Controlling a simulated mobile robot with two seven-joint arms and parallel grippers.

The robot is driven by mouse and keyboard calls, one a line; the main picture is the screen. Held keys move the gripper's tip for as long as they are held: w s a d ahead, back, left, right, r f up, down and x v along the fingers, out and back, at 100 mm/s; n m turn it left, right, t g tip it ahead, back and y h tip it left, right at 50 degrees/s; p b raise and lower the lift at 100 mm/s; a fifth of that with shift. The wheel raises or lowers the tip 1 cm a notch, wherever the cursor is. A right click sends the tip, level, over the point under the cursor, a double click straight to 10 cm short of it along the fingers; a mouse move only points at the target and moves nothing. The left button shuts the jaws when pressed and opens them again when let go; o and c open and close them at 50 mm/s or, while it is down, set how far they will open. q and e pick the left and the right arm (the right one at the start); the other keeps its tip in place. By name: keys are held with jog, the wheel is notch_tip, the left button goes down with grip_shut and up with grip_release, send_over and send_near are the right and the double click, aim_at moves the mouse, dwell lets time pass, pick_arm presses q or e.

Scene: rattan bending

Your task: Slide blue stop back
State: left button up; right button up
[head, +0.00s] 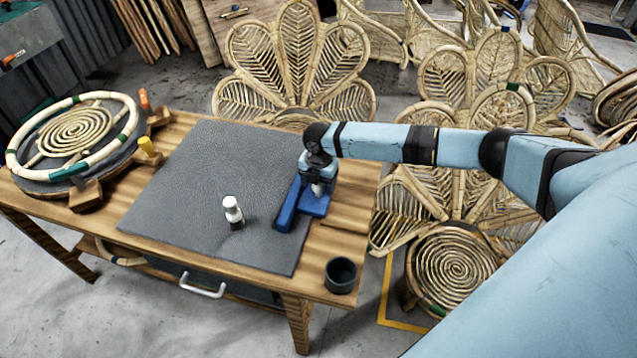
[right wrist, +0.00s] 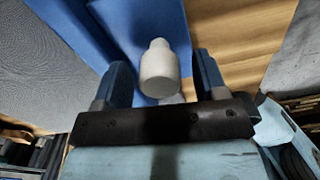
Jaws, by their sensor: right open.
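The blue stop (head: 287,212) lies at the right edge of the grey mat, partly on the wooden tabletop. It has a raised long bar on its left and a flat plate on its right. A pale knob (head: 318,189) stands on the plate. My right gripper (head: 321,180) is above the plate, pointing down, with its fingers around the knob. In the right wrist view the pale knob (right wrist: 158,72) is between the two open fingers, with gaps visible on both sides. My left gripper is not in view.
A white-topped peg (head: 233,211) stands on the grey mat (head: 190,190). A dark cup (head: 340,275) sits at the table's front right corner. A round rattan frame (head: 75,135) with clamps is at the left. Rattan chairs stand behind the table. The mat is otherwise clear.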

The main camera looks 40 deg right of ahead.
jog(key=shift+f, duration=0.1)
grip_shut()
jog(key=s+d+p, duration=0.3)
jog(key=shift+s+d+r+p, duration=0.2)
jog(key=shift+s+r+p, duration=0.15)
jog(key=shift+s, duration=0.05)
jog(key=s+d+p, duration=0.1)
jog(key=s, duration=0.1)
jog(key=s+d+p, duration=0.1)
jog(key=d, duration=0.1)
jog(key=s+d+p, duration=0.1)
jog(key=s, duration=0.1)
jog(key=shift+s+d+f, duration=0.25)
jog(key=shift+s+d, duration=0.05)
jog(key=shift+d, duration=0.05)
jog(key=shift+d+f, duration=0.1)
jog(key=shift+d, duration=0.05)
jog(key=shift+c, duration=1.6)
grip_release()
jog(key=shift+s, duration=0.1)
jog(key=o, duration=0.3)
jog(key=shift+s, duration=0.1)
